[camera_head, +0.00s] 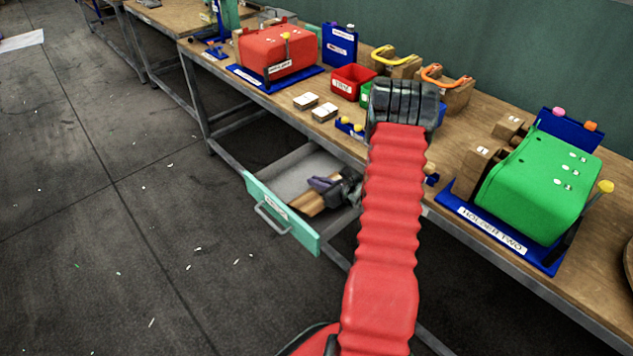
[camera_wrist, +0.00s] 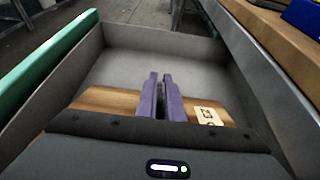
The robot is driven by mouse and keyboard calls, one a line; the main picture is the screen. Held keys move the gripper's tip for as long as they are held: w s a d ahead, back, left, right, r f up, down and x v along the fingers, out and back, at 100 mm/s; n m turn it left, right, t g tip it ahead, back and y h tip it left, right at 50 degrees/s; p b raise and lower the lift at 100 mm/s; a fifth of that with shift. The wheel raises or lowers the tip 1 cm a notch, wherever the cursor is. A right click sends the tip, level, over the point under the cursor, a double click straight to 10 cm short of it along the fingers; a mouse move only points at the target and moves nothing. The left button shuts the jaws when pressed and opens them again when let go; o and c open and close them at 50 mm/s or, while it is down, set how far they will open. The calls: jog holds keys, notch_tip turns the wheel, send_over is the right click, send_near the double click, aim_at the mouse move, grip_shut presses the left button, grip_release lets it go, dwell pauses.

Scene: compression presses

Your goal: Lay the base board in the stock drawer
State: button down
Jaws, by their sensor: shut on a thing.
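The stock drawer (camera_head: 301,168) is pulled out below the bench. It has a mint-green front (camera_head: 283,215) with a handle and a grey inside, which also shows in the wrist view (camera_wrist: 190,58). My gripper (camera_head: 324,184) is down within the drawer opening. Its purple fingers (camera_wrist: 161,95) are shut on the wooden base board (camera_head: 310,202). The board (camera_wrist: 112,99) lies crosswise under the fingers and has a pale printed label at its right part. Whether it touches the drawer floor I cannot tell. My wrist hides the board's near side.
The bench top (camera_head: 280,97) above the drawer carries a red press (camera_head: 275,52), a green press (camera_head: 538,185), a red bin (camera_head: 353,78) and small labelled blocks (camera_head: 306,101). The far part of the drawer is empty. The floor to the left is clear apart from scraps.

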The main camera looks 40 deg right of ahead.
jog(key=shift+f, duration=0.3)
jog(key=c, duration=1.8)
grip_release()
jog(key=shift+s+r, duration=0.1)
jog(key=v, duration=1.3)
jog(key=shift+s+r, duration=0.1)
jog(key=shift+s, duration=0.15)
